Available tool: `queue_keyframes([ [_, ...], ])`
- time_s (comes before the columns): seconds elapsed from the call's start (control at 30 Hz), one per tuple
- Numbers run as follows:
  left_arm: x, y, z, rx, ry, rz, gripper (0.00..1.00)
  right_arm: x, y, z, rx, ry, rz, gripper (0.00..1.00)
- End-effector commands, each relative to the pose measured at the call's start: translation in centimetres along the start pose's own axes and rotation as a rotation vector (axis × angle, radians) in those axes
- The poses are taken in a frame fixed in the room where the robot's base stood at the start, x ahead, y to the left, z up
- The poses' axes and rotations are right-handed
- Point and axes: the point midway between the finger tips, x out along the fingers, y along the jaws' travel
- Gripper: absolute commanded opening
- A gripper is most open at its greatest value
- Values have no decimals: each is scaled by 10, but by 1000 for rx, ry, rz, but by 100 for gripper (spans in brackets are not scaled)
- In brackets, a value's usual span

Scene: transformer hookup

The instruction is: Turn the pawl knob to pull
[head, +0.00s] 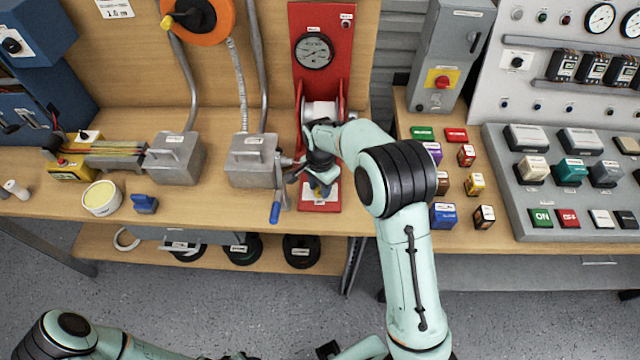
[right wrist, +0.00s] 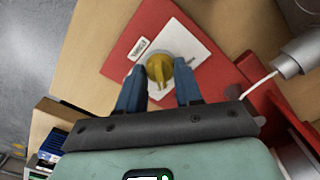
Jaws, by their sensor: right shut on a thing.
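The yellow pawl knob (right wrist: 159,70) sits on a round grey base over a white plate (right wrist: 185,50) on the red base (right wrist: 135,40) in the right wrist view. My right gripper (right wrist: 159,80) has its two blue fingers on either side of the knob and is shut on it. In the head view my right gripper (head: 322,186) reaches down over the front of the red winch stand (head: 318,207), and my wrist and fingers mostly hide the knob. Part of my left arm shows at the bottom left of the head view; its gripper does not show clearly.
A crank with a blue handle (head: 275,212) hangs just left of my right gripper, beside a grey metal box (head: 250,165). A gauge (head: 314,51) is on the red panel behind. Several small coloured boxes (head: 443,216) stand right of my arm.

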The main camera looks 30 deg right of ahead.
Motion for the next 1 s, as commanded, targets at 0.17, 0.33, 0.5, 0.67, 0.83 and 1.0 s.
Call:
queue_keyframes([
  [0.17, -2, 1, -1, 1, 2, 1, 48, -1, 0, -1, 63, 2, -2, 4],
  [0.33, -3, 2, -2, 1, 2, 1, 48, -1, 0, -1, 93, 1, -2, 4],
  [0.5, -3, 2, -2, 1, 2, 1, 48, -1, 0, -1, 100, 1, -2, 4],
  [0.67, -3, 2, -2, 1, 2, 1, 48, -1, 0, -1, 100, 1, -2, 4],
  [0.83, -3, 2, -1, 1, 2, 1, 48, 0, 0, -1, 100, 1, -2, 58],
  [1.0, -3, 2, -1, 1, 2, 1, 48, 0, 0, 0, 99, 1, -1, 61],
])
